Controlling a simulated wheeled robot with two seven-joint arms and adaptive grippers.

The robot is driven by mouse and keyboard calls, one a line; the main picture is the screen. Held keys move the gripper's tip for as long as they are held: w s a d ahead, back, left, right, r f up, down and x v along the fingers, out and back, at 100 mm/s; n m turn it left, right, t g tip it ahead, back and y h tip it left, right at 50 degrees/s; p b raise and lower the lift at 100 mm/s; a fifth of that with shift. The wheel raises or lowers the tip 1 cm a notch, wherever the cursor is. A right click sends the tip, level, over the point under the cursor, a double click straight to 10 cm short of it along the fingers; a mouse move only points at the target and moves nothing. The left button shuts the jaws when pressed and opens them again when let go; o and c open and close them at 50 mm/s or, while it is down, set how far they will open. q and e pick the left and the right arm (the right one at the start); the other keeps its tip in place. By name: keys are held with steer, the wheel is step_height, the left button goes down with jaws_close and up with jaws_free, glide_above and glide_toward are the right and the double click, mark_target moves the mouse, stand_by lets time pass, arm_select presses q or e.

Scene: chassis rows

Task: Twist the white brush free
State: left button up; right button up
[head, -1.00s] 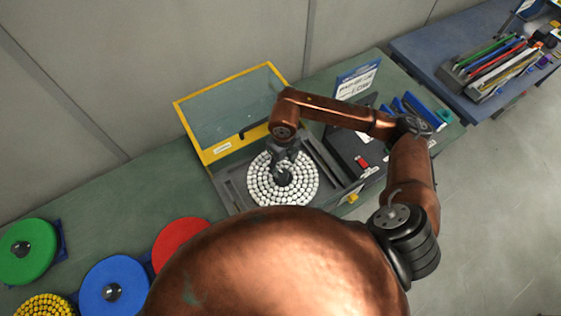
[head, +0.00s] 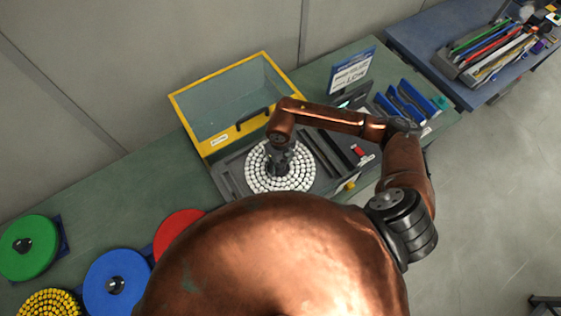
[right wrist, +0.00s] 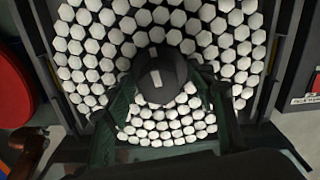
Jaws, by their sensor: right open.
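The white brush (head: 298,180) is a round disc of many white tufts around a dark centre hub. It lies flat in the grey bay of a machine with a raised yellow-framed clear lid (head: 236,100). My right gripper (head: 279,166) points down over the middle of the brush and hides much of the hub. In the right wrist view the tufts (right wrist: 90,50) fill most of the picture. The hub (right wrist: 160,78) shows between the open fingers of my right gripper (right wrist: 168,108). I cannot tell whether the fingers touch it. My left gripper is out of view.
A green disc (head: 45,245), a blue disc (head: 100,278), a red disc (head: 172,226) and a yellow-tufted brush (head: 50,304) lie on the green bench to the left. A sign (head: 351,70) and blue tools (head: 405,100) stand right of the machine.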

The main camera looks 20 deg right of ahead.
steer(key=shift+c, duration=0.2)
jaws_close()
stand_by(0.3)
stand_by(0.8)
